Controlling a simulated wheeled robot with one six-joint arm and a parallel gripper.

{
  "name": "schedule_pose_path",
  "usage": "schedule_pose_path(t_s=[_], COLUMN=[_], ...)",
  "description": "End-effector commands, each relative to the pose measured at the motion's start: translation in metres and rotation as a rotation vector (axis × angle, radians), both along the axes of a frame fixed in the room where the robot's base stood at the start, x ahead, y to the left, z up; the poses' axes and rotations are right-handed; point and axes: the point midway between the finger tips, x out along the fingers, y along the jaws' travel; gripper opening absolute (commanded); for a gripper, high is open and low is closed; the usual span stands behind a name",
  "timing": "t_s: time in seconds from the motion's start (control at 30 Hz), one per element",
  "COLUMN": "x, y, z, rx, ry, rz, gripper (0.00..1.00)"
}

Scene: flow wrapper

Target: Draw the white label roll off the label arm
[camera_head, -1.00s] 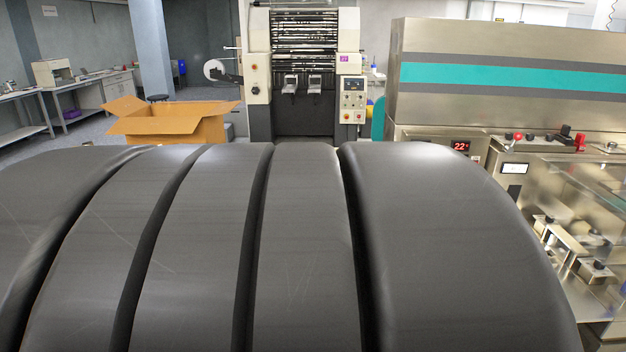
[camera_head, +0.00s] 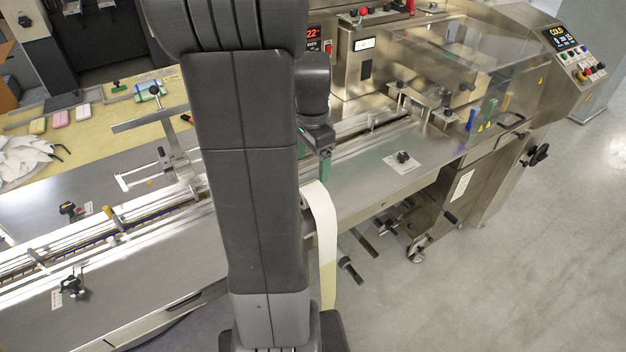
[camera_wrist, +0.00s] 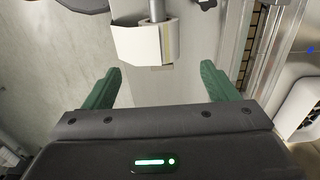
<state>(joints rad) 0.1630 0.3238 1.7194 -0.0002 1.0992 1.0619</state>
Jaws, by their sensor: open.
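The white label roll (camera_wrist: 140,43) shows at the top of the wrist view, with a grey rod (camera_wrist: 157,10) running into it. In the head view, a green finger of my gripper (camera_head: 325,166) shows beside my arm. A pale curved band (camera_head: 324,230) hangs just below it, partly hidden by my arm; I cannot tell if it is the roll.
The steel wrapper deck (camera_head: 375,165) and a clear guard (camera_head: 480,85) lie to the right. A conveyor (camera_head: 110,245) runs along the left. A table with small packs (camera_head: 60,118) stands at the back left. The floor (camera_head: 500,260) at right is clear.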

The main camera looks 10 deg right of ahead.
Motion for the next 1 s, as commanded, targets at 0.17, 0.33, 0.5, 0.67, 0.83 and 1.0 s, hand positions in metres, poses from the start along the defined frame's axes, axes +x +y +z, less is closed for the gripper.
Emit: schedule_pose_path(t_s=[0.17,0.33,0.5,0.67,0.83,1.0], x=[-0.001,-0.001,0.0,0.0,0.0,0.0], y=[0.0,0.0,0.0,0.0,0.0,0.0], z=[-0.038,-0.07,-0.092,-0.103,-0.105,-0.104], rx=[0.001,0.001,0.0,0.001,0.0,0.0], ry=[0.005,0.004,0.002,0.001,-0.001,-0.001], rz=[0.001,0.002,0.002,0.002,0.002,0.002], gripper=[0.8,0.8,0.8,0.8,0.8,0.74])
